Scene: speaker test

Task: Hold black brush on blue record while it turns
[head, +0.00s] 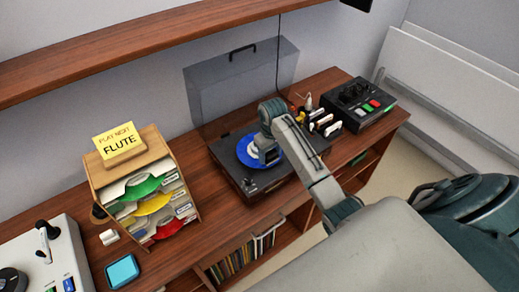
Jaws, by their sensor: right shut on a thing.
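The blue record (245,143) with a pale centre lies on the dark turntable (228,160), which stands on the wooden cabinet. My right arm reaches in from the lower right, and my right gripper (266,155) points down over the right part of the record. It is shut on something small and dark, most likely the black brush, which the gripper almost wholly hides. I cannot tell whether the brush touches the record or whether the record is turning. My left gripper is out of view.
The turntable's grey lid (235,78) stands up behind it. A black box with coloured buttons (360,104) is at the right. A wooden sleeve rack (145,185) with a yellow "FLUTE" note (117,141) stands left. A blue-topped item (122,271) lies in front.

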